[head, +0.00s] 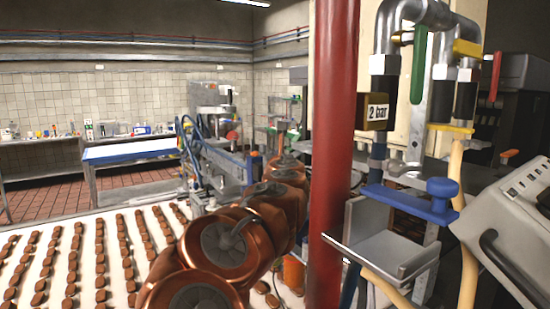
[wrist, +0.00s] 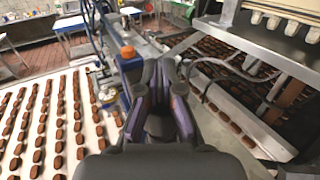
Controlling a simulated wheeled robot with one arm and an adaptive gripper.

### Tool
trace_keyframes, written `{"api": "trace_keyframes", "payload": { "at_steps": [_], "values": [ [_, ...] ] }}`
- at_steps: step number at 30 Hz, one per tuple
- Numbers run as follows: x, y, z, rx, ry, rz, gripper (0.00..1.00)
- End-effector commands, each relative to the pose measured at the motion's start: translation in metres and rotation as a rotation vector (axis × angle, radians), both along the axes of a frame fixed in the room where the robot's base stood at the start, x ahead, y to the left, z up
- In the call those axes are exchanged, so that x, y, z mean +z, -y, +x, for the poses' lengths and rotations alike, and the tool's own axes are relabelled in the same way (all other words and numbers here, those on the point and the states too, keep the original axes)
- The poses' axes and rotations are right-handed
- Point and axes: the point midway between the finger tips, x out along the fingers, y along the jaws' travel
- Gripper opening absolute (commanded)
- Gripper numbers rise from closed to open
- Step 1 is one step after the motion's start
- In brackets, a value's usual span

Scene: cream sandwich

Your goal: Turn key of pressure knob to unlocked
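A small dark gold box marked "2 bar" (head: 377,111) hangs on the pipework at the upper right of the head view. A blue knob (head: 442,187) sits below it, right of the red post. I cannot make out a key on either, nor tell which is the pressure knob. My gripper (wrist: 159,62) is in the middle of the wrist view, with its dark fingertips close together and nothing visible held. I cannot tell whether they touch. The gripper does not show in the head view; my copper arm reaches toward the red post there.
A red post (head: 334,150) stands upright between my arm and the pipework. A grey control panel (head: 515,215) is at the right. A white conveyor (head: 60,225) with rows of brown biscuits lies at the left. An orange knob (wrist: 128,52) is left of the fingertips.

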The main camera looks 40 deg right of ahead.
Motion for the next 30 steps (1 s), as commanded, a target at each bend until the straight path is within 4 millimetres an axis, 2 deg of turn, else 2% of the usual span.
{"api": "trace_keyframes", "payload": {
  "at_steps": [12,25,26,30],
  "values": [
    [0.0003,0.0006,-0.0010,0.145,0.000,0.001,0.00],
    [-0.0003,-0.0008,-0.0006,0.166,-0.001,0.002,0.00],
    [-0.0003,-0.0008,-0.0006,0.166,-0.001,0.002,0.07],
    [-0.0005,-0.0007,-0.0006,0.166,-0.001,0.002,0.21]
  ]
}}
